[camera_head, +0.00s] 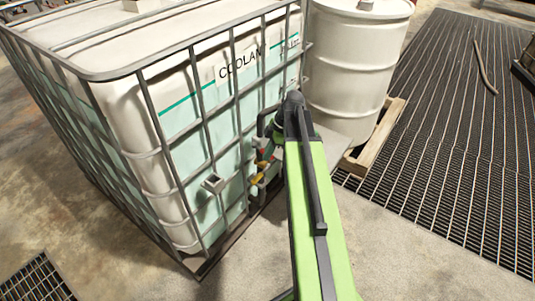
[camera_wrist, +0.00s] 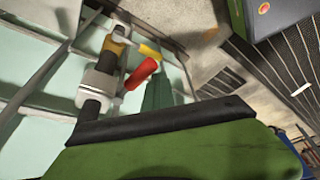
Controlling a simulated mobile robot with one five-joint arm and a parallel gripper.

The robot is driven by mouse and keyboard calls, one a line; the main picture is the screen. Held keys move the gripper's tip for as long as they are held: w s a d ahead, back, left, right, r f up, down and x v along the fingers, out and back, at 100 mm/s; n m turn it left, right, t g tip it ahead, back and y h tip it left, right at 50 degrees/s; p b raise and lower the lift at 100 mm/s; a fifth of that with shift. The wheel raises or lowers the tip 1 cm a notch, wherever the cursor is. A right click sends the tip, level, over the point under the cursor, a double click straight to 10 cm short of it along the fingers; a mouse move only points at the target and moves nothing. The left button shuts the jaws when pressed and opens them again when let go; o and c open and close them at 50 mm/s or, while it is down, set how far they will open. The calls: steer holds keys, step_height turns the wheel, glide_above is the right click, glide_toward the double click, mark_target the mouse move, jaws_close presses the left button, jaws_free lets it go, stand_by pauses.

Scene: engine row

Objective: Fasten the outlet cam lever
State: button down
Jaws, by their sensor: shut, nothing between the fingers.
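The tank's outlet valve (camera_wrist: 97,88) has a pale grey body with a brass-coloured collar in the wrist view. A red lever (camera_wrist: 140,74) and a yellow lever (camera_wrist: 150,49) stick out beside it; I cannot tell for sure which is the cam lever. In the head view, small red and yellow parts of the outlet (camera_head: 257,178) show low on the tank's front, left of my arm. My gripper (camera_wrist: 158,84) is shut and empty, a dark green wedge close beside the red lever; touching or apart is unclear. In the head view my arm partly hides it.
The caged white coolant tank (camera_head: 165,85) fills the left of the head view, its metal bars around the outlet. A white drum (camera_head: 352,65) on a wooden pallet (camera_head: 375,140) stands just right of my arm. Concrete floor in front is free; dark grating (camera_head: 450,150) lies at right.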

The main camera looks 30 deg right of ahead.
steer(key=shift+w+d, duration=0.15)
steer(key=shift+d, duration=0.3)
steer(key=shift+r, duration=0.2)
steer(key=w+p+v, duration=0.1)
steer(key=p+v, duration=0.8)
steer(key=shift+w+a+r, duration=0.15)
steer(key=shift+w+r, duration=0.1)
steer(key=shift+r, duration=0.1)
